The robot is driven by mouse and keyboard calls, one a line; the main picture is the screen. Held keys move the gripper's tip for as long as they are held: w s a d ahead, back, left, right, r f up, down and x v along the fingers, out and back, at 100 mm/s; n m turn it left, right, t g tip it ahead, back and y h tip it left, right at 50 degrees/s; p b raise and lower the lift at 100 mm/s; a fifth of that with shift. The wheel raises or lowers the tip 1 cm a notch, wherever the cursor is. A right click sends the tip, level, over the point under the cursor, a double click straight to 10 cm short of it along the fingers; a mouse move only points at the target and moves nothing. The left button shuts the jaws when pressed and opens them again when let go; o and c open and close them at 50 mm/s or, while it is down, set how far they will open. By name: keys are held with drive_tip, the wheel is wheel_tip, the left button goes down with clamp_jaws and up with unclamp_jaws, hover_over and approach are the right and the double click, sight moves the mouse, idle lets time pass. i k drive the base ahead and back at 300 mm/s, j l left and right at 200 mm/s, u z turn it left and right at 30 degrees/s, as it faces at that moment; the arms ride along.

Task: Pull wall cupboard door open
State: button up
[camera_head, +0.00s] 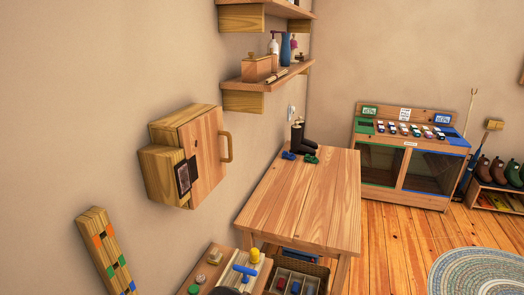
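The wall cupboard (160,178) is a pale pine box fixed to the beige wall left of centre. Its door (208,150) is a flat wooden panel facing right and toward the table. The door looks shut against the box, and I see no inside of the cupboard. A wooden bar handle (229,147) stands out at the door's right edge. A dark framed panel (183,178) sits at the cupboard's lower front left. My gripper is not in view, so its state and distance to the handle are hidden.
A wooden table (310,205) stands right of the cupboard, with black boot-like things (302,141) at its far end. Shelves (282,78) hang above. A low bench with tools (215,265) is below. Open floor (395,245) lies right, beside a round rug (485,275).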

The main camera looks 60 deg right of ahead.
sight(201, 139)
drive_tip(key=z, duration=1.3)
drive_tip(key=i+l+u, duration=0.1)
drive_tip(key=u, duration=0.3)
